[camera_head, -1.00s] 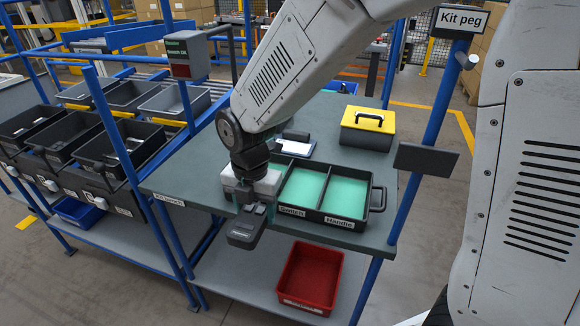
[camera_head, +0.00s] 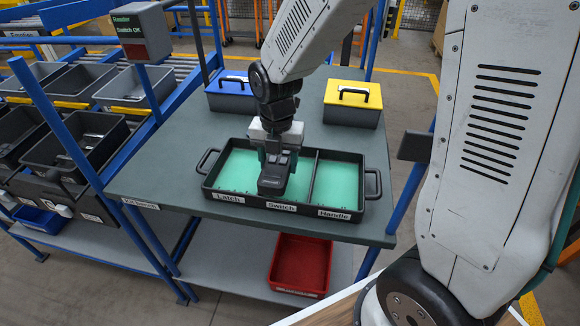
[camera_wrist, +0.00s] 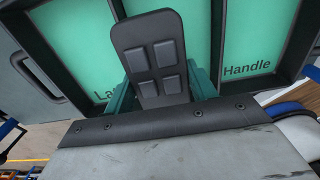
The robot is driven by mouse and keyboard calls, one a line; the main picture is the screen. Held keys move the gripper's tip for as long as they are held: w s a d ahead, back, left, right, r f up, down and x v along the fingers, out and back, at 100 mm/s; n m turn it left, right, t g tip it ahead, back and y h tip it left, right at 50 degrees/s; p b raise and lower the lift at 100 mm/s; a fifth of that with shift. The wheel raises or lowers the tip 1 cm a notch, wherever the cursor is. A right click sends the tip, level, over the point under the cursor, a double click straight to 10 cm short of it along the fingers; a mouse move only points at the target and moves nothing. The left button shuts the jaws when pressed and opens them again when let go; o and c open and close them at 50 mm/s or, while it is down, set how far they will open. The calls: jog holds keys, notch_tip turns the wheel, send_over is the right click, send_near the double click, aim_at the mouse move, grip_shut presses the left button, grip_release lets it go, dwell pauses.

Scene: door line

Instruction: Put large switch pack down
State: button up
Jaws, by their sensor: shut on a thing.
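The large switch pack (camera_head: 273,176) is a dark grey block; the wrist view shows it as a dark slab (camera_wrist: 150,58) with several raised square pads. My gripper (camera_head: 275,155) is shut on it and points down over the kit tray. The tray (camera_head: 228,203) is black with green-lined compartments labelled Latch, Switch and Handle. The pack shows over the middle Switch area, close to the divider on its left, which it partly hides. I cannot tell whether it touches the tray floor. The Latch and Handle compartments look empty.
A blue-lidded box (camera_head: 231,92) and a yellow-lidded box (camera_head: 353,99) stand behind the tray on the bench (camera_head: 150,183). A red bin (camera_head: 299,264) is on the lower shelf. Blue posts and dark bins (camera_head: 82,150) stand at left.

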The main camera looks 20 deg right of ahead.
jog(key=d, duration=0.3)
jog(key=shift+w+d+f, duration=0.15)
jog(key=shift+w+d, duration=0.05)
jog(key=shift+f, duration=1.75)
jog(key=shift+f, duration=0.15)
jog(key=o, duration=1.1)
jog(key=shift+c, duration=0.2)
notch_tip(320, 180, up, 12)
jog(key=shift+r, duration=0.15)
